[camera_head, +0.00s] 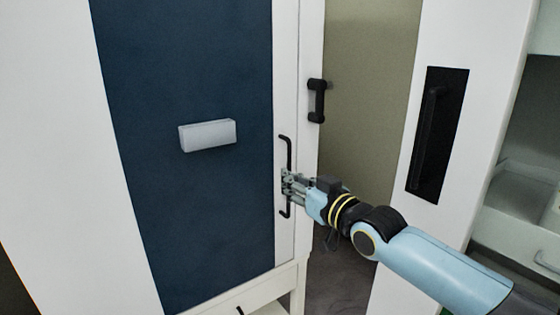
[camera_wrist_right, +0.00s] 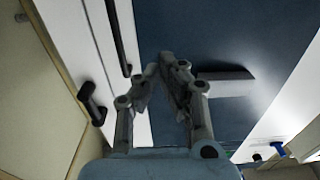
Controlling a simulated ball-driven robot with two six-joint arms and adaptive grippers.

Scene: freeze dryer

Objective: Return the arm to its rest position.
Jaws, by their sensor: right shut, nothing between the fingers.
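My right gripper (camera_head: 286,184) is in front of the white door edge, at the thin black vertical handle (camera_head: 289,150). In the right wrist view its fingers (camera_wrist_right: 164,68) are closed together with nothing between them. There the long black handle (camera_wrist_right: 119,38) runs to the left of the fingertips, apart from them in the picture. My right arm reaches in from the lower right of the head view. My left gripper is not in view.
A dark blue panel (camera_head: 200,215) carries a light grey block (camera_head: 208,135). A second black handle (camera_head: 317,100) sits on the white frame beside an opening. A recessed black handle (camera_head: 428,135) is on the white panel at right. A drawer (camera_head: 255,296) lies below.

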